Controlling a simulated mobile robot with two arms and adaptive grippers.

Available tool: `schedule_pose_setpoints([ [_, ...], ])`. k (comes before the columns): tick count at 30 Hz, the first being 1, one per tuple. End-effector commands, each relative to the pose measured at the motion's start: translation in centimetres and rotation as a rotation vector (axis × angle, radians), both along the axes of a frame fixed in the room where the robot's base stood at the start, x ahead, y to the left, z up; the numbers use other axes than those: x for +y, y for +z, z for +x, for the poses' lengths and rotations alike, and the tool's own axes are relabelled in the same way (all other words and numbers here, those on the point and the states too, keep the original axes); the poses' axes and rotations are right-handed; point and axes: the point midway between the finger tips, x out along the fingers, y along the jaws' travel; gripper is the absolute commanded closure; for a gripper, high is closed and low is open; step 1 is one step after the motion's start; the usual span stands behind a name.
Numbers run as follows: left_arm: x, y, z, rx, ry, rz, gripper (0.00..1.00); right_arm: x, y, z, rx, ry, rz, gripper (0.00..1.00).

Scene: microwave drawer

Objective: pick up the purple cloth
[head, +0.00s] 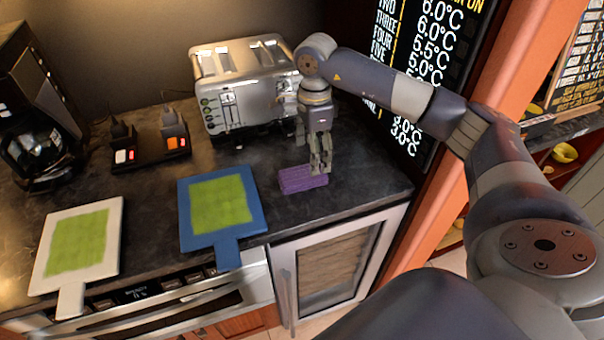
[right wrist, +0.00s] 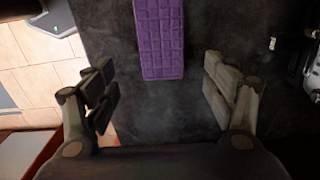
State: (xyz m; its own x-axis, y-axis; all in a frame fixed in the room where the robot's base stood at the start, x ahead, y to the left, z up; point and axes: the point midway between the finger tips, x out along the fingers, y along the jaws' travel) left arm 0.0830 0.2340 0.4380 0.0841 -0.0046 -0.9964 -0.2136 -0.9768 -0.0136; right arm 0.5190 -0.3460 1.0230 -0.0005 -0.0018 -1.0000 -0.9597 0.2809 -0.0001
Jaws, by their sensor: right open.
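The purple cloth (head: 302,179) lies flat, folded into a small oblong with a grid texture, on the dark counter in the head view. It also shows at the top middle of the right wrist view (right wrist: 162,38). My right gripper (head: 320,168) points down over the cloth's right end in the head view. In the right wrist view its two fingers (right wrist: 165,95) are spread wide with nothing between them but counter, and the cloth lies ahead of them. I cannot tell the exact height above the cloth. My left gripper is in neither view.
A metal toaster (head: 243,85) stands behind the cloth. A blue board with a green top (head: 220,205) lies left of it, and a white one (head: 82,245) lies farther left. A coffee maker (head: 40,140) is at the far left. The counter's front edge is near.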

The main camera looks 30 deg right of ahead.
Motion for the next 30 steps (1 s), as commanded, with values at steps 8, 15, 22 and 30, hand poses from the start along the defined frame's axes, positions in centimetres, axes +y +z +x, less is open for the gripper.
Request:
schedule_pose_setpoints([
  [8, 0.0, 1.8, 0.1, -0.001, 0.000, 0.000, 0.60, 0.4, -2.4, 0.2, 0.006, 0.001, 0.001, 0.22],
  [15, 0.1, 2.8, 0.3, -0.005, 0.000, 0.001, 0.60, 0.6, -5.6, 0.4, 0.001, 0.001, 0.002, 0.22],
  [22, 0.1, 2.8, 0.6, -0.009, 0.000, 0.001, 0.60, 0.6, -5.9, 0.5, -0.002, 0.001, 0.002, 0.22],
  [30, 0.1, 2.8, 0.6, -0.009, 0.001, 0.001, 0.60, 0.6, -5.9, 0.5, -0.001, 0.001, 0.002, 0.66],
])
